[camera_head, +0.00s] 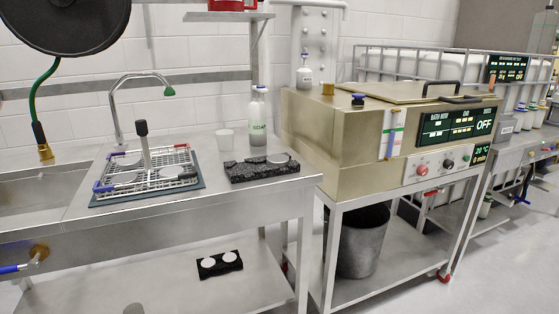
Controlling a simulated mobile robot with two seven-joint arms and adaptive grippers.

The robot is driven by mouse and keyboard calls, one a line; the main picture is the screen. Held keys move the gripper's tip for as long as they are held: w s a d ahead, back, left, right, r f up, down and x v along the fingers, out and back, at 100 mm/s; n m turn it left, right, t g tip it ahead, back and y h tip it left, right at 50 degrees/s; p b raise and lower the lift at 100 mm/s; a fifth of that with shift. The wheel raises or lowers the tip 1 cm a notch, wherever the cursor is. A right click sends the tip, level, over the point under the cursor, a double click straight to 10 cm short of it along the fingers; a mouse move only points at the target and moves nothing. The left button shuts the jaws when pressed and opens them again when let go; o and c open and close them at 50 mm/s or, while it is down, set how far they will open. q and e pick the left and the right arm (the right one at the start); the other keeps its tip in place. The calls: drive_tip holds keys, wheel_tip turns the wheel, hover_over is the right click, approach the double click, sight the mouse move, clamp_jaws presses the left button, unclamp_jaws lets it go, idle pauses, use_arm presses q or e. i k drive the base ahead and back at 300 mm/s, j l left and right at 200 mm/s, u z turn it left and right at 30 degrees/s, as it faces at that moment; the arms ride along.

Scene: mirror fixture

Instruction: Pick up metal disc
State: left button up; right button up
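Several pale round discs show, and I cannot tell which one the task means. A disc (277,159) lies on a black speckled block (262,175) on the steel counter, with another pale patch beside it that may be a second disc. Flat discs appear to lie in a wire rack (150,186) with blue and red corner grips and an upright black handle (141,128). Two more discs, a left one (208,262) and a right one (230,257), sit on a black block on the lower shelf. Neither of my grippers is in view.
A soap bottle (258,122) and white cup (226,138) stand behind the block. A faucet (118,105) rises behind the rack; a green hose (40,95) hangs left. A metal bath unit (345,150) stands right, with a bucket (363,245) below. The counter's front strip is clear.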

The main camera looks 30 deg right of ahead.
sight(281, 160)
drive_tip(key=k+l, duration=0.1)
drive_tip(key=l, duration=0.25)
drive_tip(key=k+l+u, duration=0.1)
drive_tip(key=l, duration=0.3)
drive_tip(key=k+l+u, duration=0.1)
drive_tip(key=l, duration=0.25)
drive_tip(key=k+l, duration=0.2)
drive_tip(key=l, duration=0.15)
drive_tip(key=k+l+u, duration=0.1)
drive_tip(key=l, duration=0.25)
drive_tip(key=k+l, duration=0.2)
drive_tip(key=l, duration=0.15)
drive_tip(key=u, duration=0.05)
